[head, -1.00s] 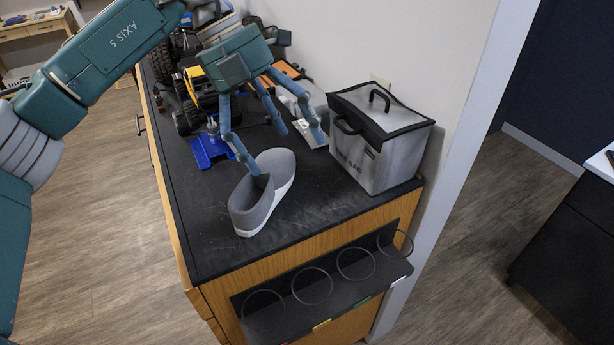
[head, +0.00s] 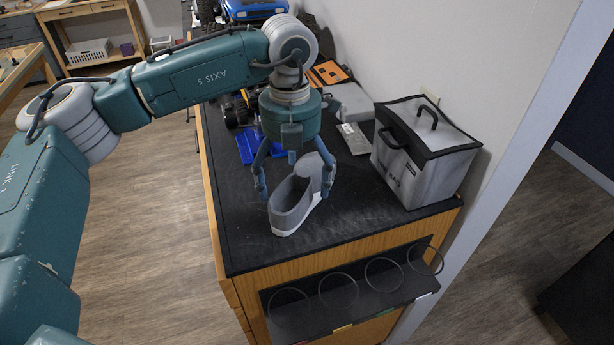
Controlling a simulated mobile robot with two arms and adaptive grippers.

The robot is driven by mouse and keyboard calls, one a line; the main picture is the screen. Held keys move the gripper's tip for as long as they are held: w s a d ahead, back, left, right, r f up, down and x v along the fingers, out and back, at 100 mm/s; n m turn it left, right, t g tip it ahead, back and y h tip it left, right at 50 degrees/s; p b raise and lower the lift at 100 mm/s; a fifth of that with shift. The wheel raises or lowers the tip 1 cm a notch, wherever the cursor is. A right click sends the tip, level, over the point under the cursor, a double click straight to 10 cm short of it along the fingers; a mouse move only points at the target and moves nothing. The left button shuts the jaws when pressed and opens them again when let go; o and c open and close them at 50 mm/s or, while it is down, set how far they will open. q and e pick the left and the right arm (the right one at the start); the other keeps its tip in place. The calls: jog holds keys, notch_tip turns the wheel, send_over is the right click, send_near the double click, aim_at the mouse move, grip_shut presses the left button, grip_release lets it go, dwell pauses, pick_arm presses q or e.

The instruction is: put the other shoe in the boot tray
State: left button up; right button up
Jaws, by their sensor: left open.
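A single grey slip-on shoe with a white sole (head: 291,214) stands on the black bench top, its open heel end towards the front edge. My left gripper (head: 295,188) is over the shoe, pointing down and open. One finger is on the left of the shoe and another on its right near the toe; a further finger is partly hidden behind. I cannot tell whether any finger touches the shoe. My right gripper is not in view. I do not see a boot tray or a second shoe.
A grey lidded bag (head: 405,175) stands to the right by the wall. Behind the gripper are a blue stand (head: 248,145), a flat grey piece (head: 354,138) and an orange-black item (head: 328,73). A rack with several rings (head: 345,305) hangs on the bench front. The front left of the top is clear.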

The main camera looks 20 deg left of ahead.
pick_arm(q)
jog(key=shift+f, duration=0.65)
jog(key=c, duration=1.5)
